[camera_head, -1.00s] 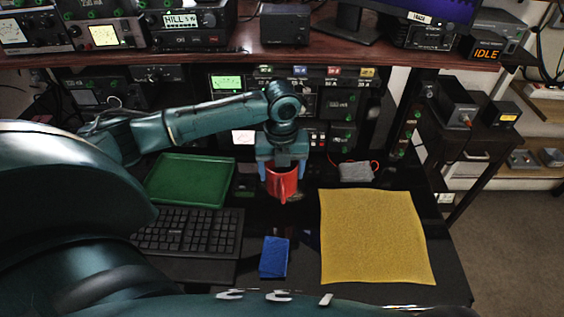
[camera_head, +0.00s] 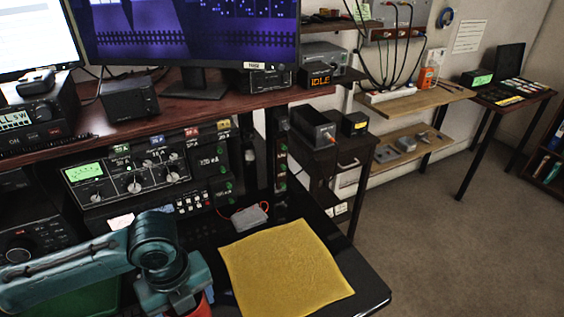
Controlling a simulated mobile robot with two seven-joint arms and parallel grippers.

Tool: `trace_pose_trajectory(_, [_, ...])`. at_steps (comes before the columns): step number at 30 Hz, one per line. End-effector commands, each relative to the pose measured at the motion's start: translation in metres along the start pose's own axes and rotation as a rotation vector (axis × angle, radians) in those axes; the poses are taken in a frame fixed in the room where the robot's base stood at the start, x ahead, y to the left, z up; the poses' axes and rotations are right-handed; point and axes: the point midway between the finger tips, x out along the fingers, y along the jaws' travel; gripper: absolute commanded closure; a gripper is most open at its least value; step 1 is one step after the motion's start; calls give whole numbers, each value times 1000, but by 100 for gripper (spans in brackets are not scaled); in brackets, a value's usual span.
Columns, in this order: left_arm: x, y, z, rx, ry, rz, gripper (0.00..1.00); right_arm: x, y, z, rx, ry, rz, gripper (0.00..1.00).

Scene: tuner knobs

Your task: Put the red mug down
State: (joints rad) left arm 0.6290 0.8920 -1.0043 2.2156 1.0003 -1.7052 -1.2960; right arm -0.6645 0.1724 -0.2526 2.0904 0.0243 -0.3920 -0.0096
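The red mug (camera_head: 205,308) shows only as a small red patch at the bottom edge of the head view, under my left gripper (camera_head: 183,303). My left gripper points down at the mug, its fingers largely cut off by the frame edge. A second ago its fingers were around the mug, and the red still sits between them. The mug's base is out of view, so I cannot tell whether it touches the table. My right gripper is not in view.
A yellow cloth (camera_head: 285,270) lies flat on the black table (camera_head: 368,292), right of my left gripper. A grey box (camera_head: 250,215) with a red cable lies behind it. A green tray (camera_head: 85,302) is partly visible at lower left. Instruments (camera_head: 135,180) stand along the back under a shelf.

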Motion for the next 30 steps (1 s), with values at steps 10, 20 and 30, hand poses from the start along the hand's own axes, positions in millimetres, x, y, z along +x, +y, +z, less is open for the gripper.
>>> trace_pose_trajectory(10, [-30, -17, 18, -702, -4, -4, 63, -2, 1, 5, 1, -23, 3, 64])
trace_pose_trajectory(20, [-63, -32, 34, -1474, -4, -5, 63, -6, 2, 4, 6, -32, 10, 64])
trace_pose_trajectory(30, [-94, -45, 45, -2175, 2, -4, 63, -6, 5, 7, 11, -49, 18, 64])
